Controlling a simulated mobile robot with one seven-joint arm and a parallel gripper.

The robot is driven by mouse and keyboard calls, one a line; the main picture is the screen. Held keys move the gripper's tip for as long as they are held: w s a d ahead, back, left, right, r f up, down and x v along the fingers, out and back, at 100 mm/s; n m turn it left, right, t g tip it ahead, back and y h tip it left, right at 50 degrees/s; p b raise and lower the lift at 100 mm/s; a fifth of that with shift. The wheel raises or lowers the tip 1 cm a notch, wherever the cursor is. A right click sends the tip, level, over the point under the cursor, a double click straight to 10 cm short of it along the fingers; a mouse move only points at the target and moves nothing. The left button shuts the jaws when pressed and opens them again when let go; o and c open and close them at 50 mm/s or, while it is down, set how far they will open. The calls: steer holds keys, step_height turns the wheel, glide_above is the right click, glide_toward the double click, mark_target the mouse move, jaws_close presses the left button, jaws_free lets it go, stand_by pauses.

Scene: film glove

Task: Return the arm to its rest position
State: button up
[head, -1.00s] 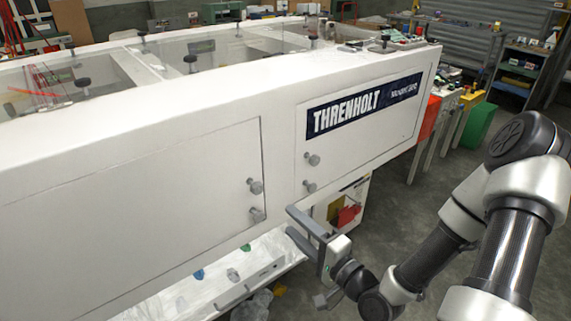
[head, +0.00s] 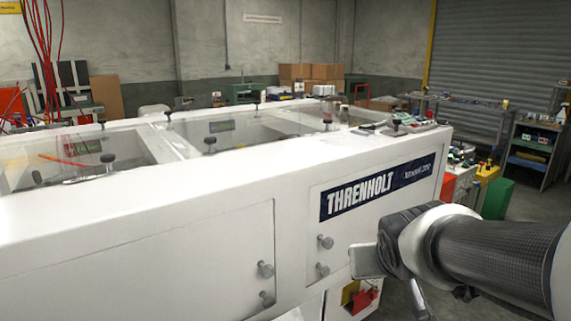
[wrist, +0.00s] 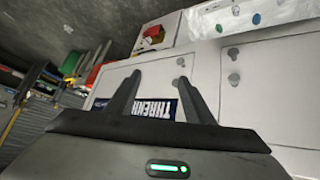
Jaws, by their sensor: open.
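My gripper (wrist: 160,77) is open in the wrist view, its two dark fingers spread with nothing between them. Behind them is the white THRENHOLT machine (wrist: 265,90), which looks tilted in that view. In the head view my arm reaches in from the right edge, bent in front of the machine (head: 130,235) at its right end. The wrist part shows below the blue THRENHOLT label (head: 375,190); the fingers are not clear there. I cannot tell the exact gap between arm and machine.
The machine fills the left and middle, with round knobs (head: 325,242) on its front panels. A red and yellow bin (head: 362,297) sits low beneath it. A green bin (head: 497,199) and a shelf unit (head: 530,150) stand at the right. Open floor (head: 400,300) shows below the arm.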

steer(key=s+a+r+g+y, duration=0.1)
steer(key=s+a, duration=0.1)
steer(key=s, duration=0.5)
steer(key=s+a+r+g+y, duration=0.1)
steer(key=s+a, duration=0.2)
steer(key=s, duration=0.4)
step_height(320, 180, up, 16)
steer(key=p, duration=1.6)
steer(key=shift+d+r+g, duration=0.15)
steer(key=shift+r+g, duration=0.05)
steer(key=shift+g, duration=0.1)
